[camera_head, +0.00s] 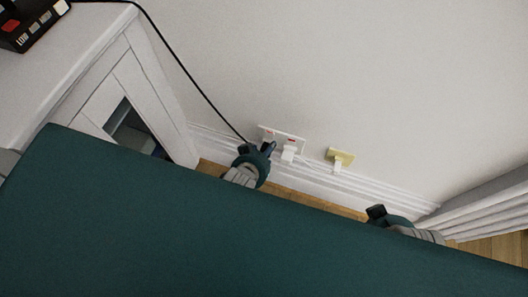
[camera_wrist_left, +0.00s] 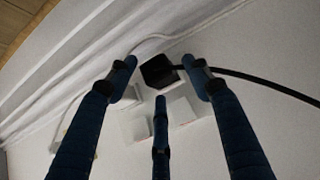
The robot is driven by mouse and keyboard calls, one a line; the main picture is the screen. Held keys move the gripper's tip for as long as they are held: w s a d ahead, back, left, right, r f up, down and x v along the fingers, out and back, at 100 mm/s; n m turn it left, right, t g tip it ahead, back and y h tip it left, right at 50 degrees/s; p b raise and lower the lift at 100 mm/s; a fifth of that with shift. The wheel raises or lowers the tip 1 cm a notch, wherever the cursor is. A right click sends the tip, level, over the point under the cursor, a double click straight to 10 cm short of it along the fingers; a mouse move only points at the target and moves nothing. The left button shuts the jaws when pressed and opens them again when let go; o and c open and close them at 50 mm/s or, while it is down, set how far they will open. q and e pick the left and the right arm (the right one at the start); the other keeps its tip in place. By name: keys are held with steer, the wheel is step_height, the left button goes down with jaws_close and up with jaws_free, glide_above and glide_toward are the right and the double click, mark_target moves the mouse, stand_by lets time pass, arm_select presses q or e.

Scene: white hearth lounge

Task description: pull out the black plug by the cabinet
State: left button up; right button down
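The black plug (camera_wrist_left: 158,71) sits at the wall socket, with its black cable (camera_wrist_left: 262,79) running off to the right in the left wrist view. My left gripper (camera_wrist_left: 160,77) is open, its fingertips spread around the plug with small gaps at the sides. In the head view my left gripper (camera_head: 262,149) is at the left end of the double socket (camera_head: 270,131) and hides the plug. The cable (camera_head: 190,75) rises from there to the cabinet (camera_head: 137,65). My right gripper (camera_head: 378,214) is low near the wall, away from the sockets; its fingers are mostly hidden.
A white plug (camera_head: 289,152) is in the right side of the double socket. A yellowish socket (camera_head: 341,156) with another white plug is further right. A white curtain (camera_head: 490,205) hangs at the right.

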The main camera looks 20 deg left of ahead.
arm_select(q)
steer(key=c, duration=0.8)
steer(key=shift+r, duration=0.1)
steer(key=shift+c, duration=0.3)
steer(key=shift+a, duration=0.15)
arm_select(e)
steer(key=shift+f, duration=0.1)
arm_select(q)
steer(key=shift+s+a, duration=0.1)
steer(key=shift+s, duration=0.1)
arm_select(e)
steer(key=shift+w+f, duration=0.15)
steer(key=shift+f, duration=0.1)
arm_select(q)
steer(key=shift+s, duration=0.1)
arm_select(e)
steer(key=shift+f, duration=0.1)
